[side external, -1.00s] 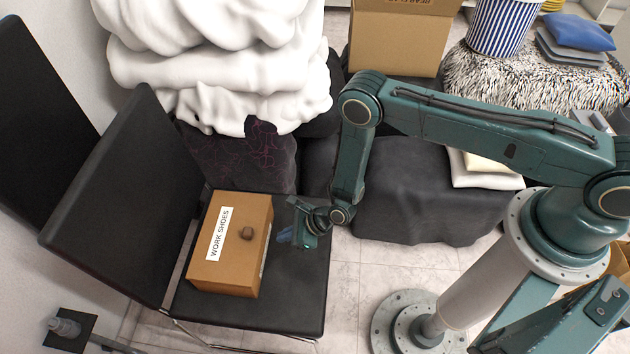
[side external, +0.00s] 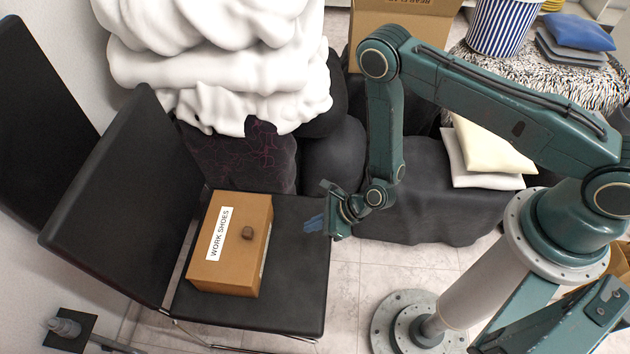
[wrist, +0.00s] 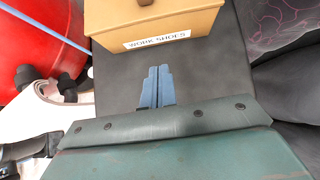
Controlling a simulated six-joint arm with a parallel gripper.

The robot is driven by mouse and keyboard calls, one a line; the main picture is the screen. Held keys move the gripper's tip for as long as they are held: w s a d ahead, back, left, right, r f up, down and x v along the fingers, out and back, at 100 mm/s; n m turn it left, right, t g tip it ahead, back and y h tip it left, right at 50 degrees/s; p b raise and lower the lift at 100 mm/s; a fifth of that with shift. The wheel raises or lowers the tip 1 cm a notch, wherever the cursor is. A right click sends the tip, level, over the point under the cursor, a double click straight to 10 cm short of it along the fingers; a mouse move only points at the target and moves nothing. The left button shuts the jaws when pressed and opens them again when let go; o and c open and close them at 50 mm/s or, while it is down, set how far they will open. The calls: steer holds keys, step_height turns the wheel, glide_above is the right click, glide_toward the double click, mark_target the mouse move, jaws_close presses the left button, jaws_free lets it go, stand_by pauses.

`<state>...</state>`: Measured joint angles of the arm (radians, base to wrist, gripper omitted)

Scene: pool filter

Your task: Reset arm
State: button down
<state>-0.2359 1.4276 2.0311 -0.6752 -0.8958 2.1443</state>
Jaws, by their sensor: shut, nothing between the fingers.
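My gripper (side external: 314,224) is near the right edge of the black chair seat (side external: 295,290), to the right of the work shoes box. Its blue fingers are together and empty. In the wrist view the closed fingers (wrist: 157,86) point toward the box across the dark seat. The brown box (side external: 230,243) has a white "WORK SHOES" label (side external: 220,235) and a small brown knob-like piece (side external: 247,232) on top. The gripper is apart from the box.
A dark covered block (side external: 430,205) with cushions (side external: 490,155) stands behind my arm. White bedding (side external: 215,60) is piled at the back. A cardboard box (side external: 400,30) is behind. A red rounded thing (wrist: 40,40) shows in the wrist view.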

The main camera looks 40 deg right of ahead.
steer(key=shift+r, duration=0.15)
steer(key=w+d+r+n, duration=0.1)
steer(key=w+r+n, duration=0.25)
steer(key=r, duration=0.45)
steer(key=w+r+n, duration=0.2)
steer(key=r+n, duration=0.3)
steer(key=r, duration=0.3)
steer(key=s+d+r+n+h, duration=0.1)
steer(key=d+r+n, duration=0.25)
steer(key=r, duration=0.45)
steer(key=s+d+r+n+h, duration=0.1)
steer(key=d+r+n, duration=0.25)
steer(key=r, duration=0.55)
steer(key=s+d+r+n+h, duration=0.2)
steer(key=s+d+r+n, duration=0.5)
steer(key=s+r, duration=0.4)
steer(key=s+d+r+n+h, duration=0.1)
steer(key=s+d+r+n, duration=0.1)
steer(key=s, duration=0.4)
steer(key=s+d+r+n+h, duration=0.1)
steer(key=s+d+r+n, duration=0.1)
steer(key=s, duration=0.5)
steer(key=shift+d+r+g+h, duration=0.3)
steer(key=shift+d+r, duration=0.35)
steer(key=shift+d, duration=0.4)
